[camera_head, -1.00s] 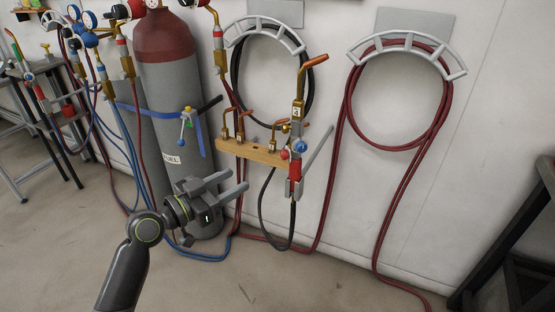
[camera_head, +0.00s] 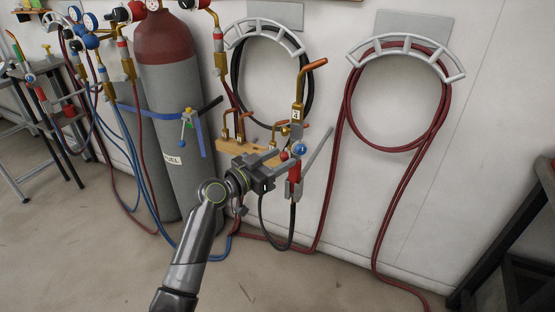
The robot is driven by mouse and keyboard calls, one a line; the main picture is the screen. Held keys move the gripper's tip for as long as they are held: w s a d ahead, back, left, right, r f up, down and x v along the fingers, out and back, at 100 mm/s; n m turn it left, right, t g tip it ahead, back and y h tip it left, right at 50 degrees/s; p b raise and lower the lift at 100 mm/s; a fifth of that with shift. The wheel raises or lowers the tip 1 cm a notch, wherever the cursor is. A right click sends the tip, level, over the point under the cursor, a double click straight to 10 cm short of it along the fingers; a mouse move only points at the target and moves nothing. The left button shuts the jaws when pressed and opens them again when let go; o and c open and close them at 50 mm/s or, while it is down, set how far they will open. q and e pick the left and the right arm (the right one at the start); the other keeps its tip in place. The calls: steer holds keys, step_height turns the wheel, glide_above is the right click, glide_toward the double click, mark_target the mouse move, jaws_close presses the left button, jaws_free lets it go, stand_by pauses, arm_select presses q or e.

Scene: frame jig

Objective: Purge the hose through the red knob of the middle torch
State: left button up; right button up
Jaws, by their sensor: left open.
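The torch (camera_head: 297,112) with a small label on its body hangs upright at the right end of the wooden rack (camera_head: 232,149), its orange-copper tip pointing up and right. Its red knob (camera_head: 284,155) and blue knob (camera_head: 299,149) sit low on the torch, above a red hose fitting (camera_head: 294,172). My left gripper (camera_head: 283,160) is open, its fingers pointing right at the red knob. The knob shows by the fingertips; I cannot tell whether they touch it. The gripper hides part of the rack and the black hose below. My right gripper is not in view.
The fuel cylinder (camera_head: 172,125) with a blue strap (camera_head: 200,135) stands left of the rack. Other torch tips (camera_head: 240,122) stand on the rack. Red hose hangs on a wall hanger (camera_head: 405,50) at right. Hoses lie on the floor; the front floor is clear.

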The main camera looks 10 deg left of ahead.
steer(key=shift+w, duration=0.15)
arm_select(q)
steer(key=shift+c, duration=1.2)
steer(key=c, duration=0.7)
steer(key=shift+r+p, duration=0.2)
steer(key=shift+p, duration=0.3)
steer(key=shift+r+n+g+p, duration=0.15)
steer(key=shift+n+g+p, duration=0.15)
steer(key=shift+n+p, duration=0.45)
steer(key=n+g+p, duration=0.1)
steer(key=n+p, duration=0.1)
steer(key=p, duration=0.1)
steer(key=shift+w+r+y, duration=0.1)
steer(key=shift+y, duration=0.3)
steer(key=shift+a+n+g+p, duration=0.1)
steer(key=shift+n+g+p, duration=0.4)
steer(key=shift+n+p, duration=0.65)
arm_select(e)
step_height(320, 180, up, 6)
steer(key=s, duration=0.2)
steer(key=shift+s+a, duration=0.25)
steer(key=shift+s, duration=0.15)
arm_select(q)
steer(key=shift+f, duration=0.2)
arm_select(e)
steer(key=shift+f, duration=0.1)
